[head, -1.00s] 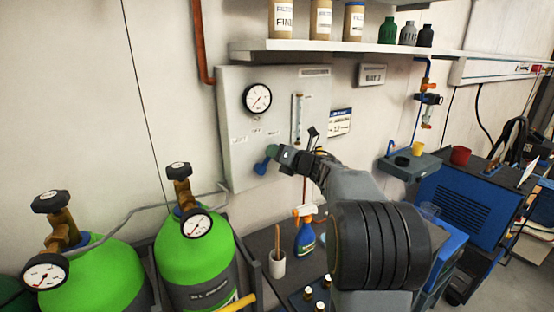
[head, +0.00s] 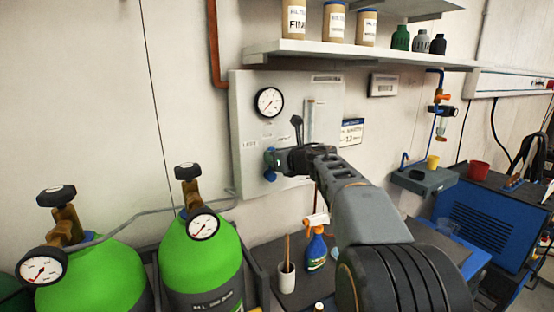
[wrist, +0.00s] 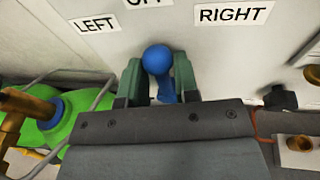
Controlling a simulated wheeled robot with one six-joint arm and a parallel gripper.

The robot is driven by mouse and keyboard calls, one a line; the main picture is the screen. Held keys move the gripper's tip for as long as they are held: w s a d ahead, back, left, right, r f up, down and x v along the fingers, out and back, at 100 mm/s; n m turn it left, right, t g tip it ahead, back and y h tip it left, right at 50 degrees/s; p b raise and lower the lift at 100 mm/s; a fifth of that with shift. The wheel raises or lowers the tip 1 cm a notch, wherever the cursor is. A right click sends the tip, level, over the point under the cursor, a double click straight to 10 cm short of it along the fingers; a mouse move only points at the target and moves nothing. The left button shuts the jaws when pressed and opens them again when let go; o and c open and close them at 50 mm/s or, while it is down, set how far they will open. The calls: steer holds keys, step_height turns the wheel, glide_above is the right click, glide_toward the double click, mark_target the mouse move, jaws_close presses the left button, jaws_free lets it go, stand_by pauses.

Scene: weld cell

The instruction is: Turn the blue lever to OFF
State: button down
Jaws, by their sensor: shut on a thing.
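The blue lever (wrist: 157,59) has a round knob and a short stem, and sits on the pale wall panel (head: 245,105). In the wrist view its knob is between the two green fingers of my gripper (wrist: 158,78), below the partly cut-off OFF label (wrist: 147,2). My gripper is shut on the lever. The LEFT label (wrist: 96,24) is to the left and the RIGHT label (wrist: 234,13) to the right. In the head view my gripper (head: 272,160) partly hides the lever (head: 270,176), and the lever's exact angle cannot be told.
A round gauge (head: 269,102) is above the lever. Green gas cylinders (head: 200,262) stand at lower left. A shelf (head: 350,55) with jars juts out above. A spray bottle (head: 316,250) and a white cup (head: 286,278) stand below the panel.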

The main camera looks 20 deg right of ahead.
steer(key=shift+a, duration=0.1)
stand_by(0.4)
steer(key=c, duration=1.1)
jaws_free()
steer(key=b+v, duration=0.2)
steer(key=v, duration=1.2)
